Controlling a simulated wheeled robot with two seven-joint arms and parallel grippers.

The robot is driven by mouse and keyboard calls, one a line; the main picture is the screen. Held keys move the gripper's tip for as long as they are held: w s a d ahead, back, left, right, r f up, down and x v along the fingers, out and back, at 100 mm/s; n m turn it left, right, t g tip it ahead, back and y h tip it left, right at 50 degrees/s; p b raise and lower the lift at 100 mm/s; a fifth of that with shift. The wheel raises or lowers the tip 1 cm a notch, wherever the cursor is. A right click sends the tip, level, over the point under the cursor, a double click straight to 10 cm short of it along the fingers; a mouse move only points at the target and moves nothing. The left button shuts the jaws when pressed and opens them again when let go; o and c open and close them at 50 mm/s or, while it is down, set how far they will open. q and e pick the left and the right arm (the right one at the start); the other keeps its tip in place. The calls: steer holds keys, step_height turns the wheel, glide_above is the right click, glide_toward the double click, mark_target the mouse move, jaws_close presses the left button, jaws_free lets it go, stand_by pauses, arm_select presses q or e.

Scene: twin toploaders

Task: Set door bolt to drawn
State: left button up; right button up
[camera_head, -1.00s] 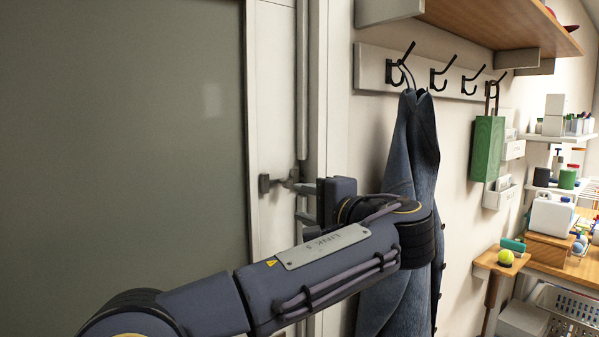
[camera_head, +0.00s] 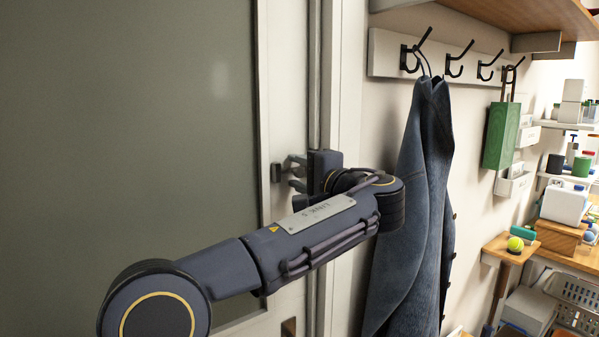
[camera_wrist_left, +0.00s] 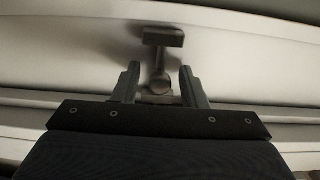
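My left gripper (camera_wrist_left: 160,85) is open there, with a gap visible on each side of the stem. The bolt's barrel is mostly hidden behind the gripper. My right gripper is not in view.
A large door with a grey-green panel (camera_head: 130,120) fills the left. A blue garment (camera_head: 415,190) hangs from the hook rail (camera_head: 385,55) close to the right of my wrist.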

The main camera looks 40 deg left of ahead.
arm_select(q)
steer(key=shift+c, duration=0.3)
jaws_close()
steer(key=shift+s+a+f+b, duration=0.1)
steer(key=shift+s+b, duration=0.2)
steer(key=shift+s, duration=0.1)
steer(key=shift+s+a+f+b, duration=0.1)
steer(key=shift+s+b, duration=0.15)
steer(key=shift+s, duration=0.1)
steer(key=shift+s+r, duration=0.1)
steer(key=shift+o, duration=0.3)
jaws_free()
steer(key=shift+s+r, duration=0.1)
